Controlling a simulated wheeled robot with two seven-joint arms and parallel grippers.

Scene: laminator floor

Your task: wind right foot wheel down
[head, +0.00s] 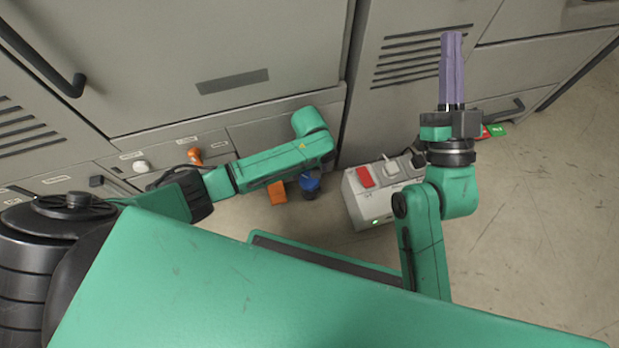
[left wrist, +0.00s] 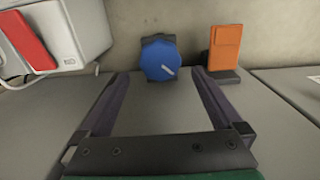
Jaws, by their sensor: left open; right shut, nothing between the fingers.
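A blue foot wheel (head: 310,182) sits low at the cabinet's base in the head view, partly covered by my left arm. My right gripper (head: 451,38) is shut and empty, pointing up in front of the right cabinet.
An orange block (head: 277,192) on a dark base stands beside the wheel. A grey box (head: 372,205) with a red switch (head: 365,176) and plugs stands on its other side.

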